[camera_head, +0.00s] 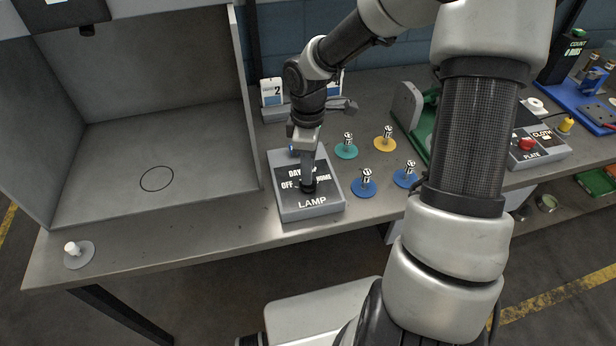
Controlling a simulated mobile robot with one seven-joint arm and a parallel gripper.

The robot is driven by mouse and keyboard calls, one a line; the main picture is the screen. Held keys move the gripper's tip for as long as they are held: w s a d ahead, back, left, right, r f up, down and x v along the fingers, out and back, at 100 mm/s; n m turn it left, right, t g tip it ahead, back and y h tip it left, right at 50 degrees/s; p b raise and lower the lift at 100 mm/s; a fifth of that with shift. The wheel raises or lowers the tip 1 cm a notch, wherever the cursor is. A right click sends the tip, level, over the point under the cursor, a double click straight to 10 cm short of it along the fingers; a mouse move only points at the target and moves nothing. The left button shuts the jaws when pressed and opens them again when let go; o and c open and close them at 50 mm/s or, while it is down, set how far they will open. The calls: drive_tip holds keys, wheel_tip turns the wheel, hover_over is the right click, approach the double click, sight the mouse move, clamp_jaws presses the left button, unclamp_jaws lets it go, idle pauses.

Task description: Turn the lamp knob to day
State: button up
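The lamp box (322,209) is a grey block with a black face on the bench. Its face reads DAY at the top, OFF at the left, a partly covered word that looks like HOME at the right, and LAMP below. The dark lamp knob (308,188) sits low in the middle of the face and is largely hidden. My gripper (307,178) points down over the face, with its fingertips at the knob. Whether the fingers are closed on the knob cannot be told. The knob's pointing direction is hidden.
A grey open booth (155,120) with a circle on its floor stands to the left. Several small coloured discs with posts, such as the blue one (363,188), stand close right of the lamp box. A white-topped disc (79,254) sits at the front left.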

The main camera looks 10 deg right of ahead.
drive_tip(key=shift+f, duration=1.8)
clamp_jaws()
drive_tip(key=shift+m, duration=0.3)
drive_tip(key=m+b, duration=0.2)
drive_tip(key=m, duration=0.2)
drive_tip(key=shift+m+b, duration=0.8)
drive_tip(key=shift+m, duration=1.3)
